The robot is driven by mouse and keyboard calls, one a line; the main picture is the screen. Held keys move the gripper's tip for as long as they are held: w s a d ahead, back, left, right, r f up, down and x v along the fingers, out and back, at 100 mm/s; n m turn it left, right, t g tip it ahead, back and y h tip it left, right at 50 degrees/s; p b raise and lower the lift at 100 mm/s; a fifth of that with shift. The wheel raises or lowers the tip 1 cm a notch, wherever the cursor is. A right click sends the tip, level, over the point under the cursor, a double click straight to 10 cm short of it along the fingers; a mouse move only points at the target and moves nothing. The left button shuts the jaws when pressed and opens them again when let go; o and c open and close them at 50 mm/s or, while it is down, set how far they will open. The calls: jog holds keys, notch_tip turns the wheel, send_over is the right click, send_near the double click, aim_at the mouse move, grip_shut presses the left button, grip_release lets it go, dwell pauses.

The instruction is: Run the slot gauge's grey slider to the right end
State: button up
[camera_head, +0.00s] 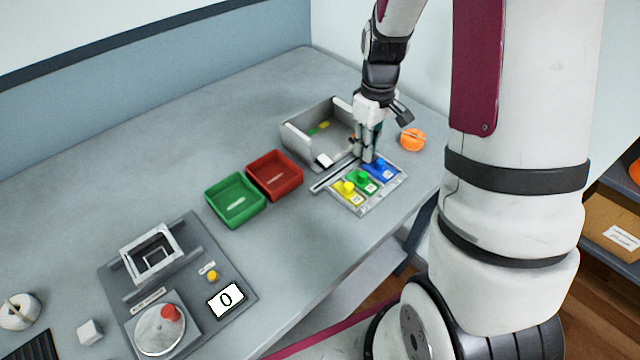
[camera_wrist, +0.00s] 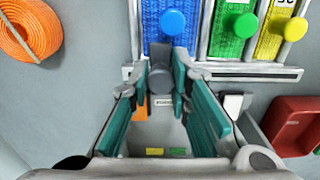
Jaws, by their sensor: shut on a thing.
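The slot gauge (camera_head: 335,177) is a long narrow bar behind the colored strap panel. In the wrist view the bar (camera_wrist: 250,71) runs across, with the strap panel above it. The grey slider (camera_wrist: 160,78) sits between the teal fingers of my gripper (camera_wrist: 164,66). My gripper is shut on it, close to the bar's left end in the wrist view. In the head view my gripper (camera_head: 367,159) points down at the bar's right end, by the blue strap. The slider is hidden there by the fingers.
The strap panel (camera_head: 392,183) has yellow, green and blue straps with knobs. A grey open bin (camera_head: 295,143) stands just behind. An orange strap roll (camera_head: 412,139) lies to the right. Red (camera_head: 274,175) and green (camera_head: 235,200) trays stand left. Table around the roll is clear.

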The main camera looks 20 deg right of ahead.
jog(key=shift+w+d, duration=0.3)
jog(key=shift+d, duration=0.6)
jog(key=o, duration=0.6)
jog(key=shift+d, duration=0.1)
jog(key=shift+r, duration=0.1)
jog(key=shift+r+p, duration=2)
jog(key=shift+r, duration=0.95)
